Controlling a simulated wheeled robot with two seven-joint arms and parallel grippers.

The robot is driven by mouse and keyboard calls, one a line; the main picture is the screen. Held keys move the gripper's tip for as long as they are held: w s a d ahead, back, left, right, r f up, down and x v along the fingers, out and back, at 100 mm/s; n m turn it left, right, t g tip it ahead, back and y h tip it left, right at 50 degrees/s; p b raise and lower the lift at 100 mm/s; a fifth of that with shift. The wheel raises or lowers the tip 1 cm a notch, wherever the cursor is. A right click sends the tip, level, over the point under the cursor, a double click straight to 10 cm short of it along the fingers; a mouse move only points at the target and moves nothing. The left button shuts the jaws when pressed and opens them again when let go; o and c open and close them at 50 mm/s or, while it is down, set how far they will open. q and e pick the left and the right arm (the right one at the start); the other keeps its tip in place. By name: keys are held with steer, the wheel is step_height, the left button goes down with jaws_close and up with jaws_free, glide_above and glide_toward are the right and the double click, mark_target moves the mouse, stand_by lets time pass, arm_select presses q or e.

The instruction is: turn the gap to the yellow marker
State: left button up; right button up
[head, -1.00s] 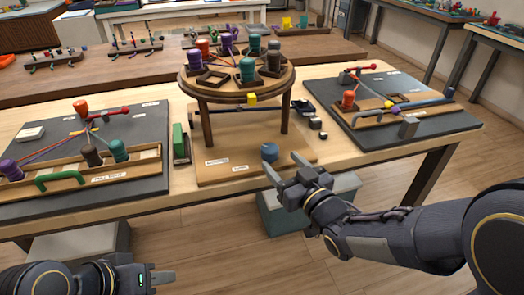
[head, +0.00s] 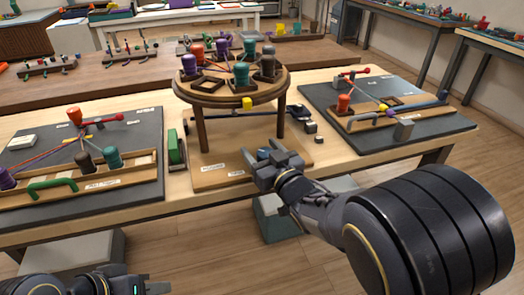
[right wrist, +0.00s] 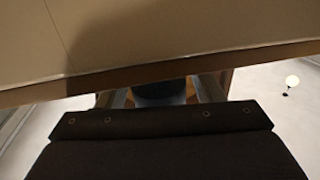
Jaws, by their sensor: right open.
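A round wooden braiding stand (head: 185,92) stands on dark legs on a wooden base. Purple, orange, teal and dark grey bobbins ring its top, with cords running inward. An empty square holder (head: 210,86) is at its front left. The yellow marker (head: 247,103) is on the front rim. A blue knob (head: 263,154) on the base is partly hidden by my right gripper (head: 260,152), which is open around or just before it; contact is unclear. A dark rounded shape shows between its fingers in the right wrist view (right wrist: 160,92). My left gripper (head: 150,288) is low at bottom left, its jaws unclear.
A dark board with bobbins and a green handle (head: 52,185) lies left. Another dark board (head: 440,130) lies right. A green block (head: 176,147) and small dark cubes (head: 310,127) flank the stand. The table's front edge lies under my right arm.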

steer(key=shift+c, duration=0.3)
steer(key=c, duration=0.9)
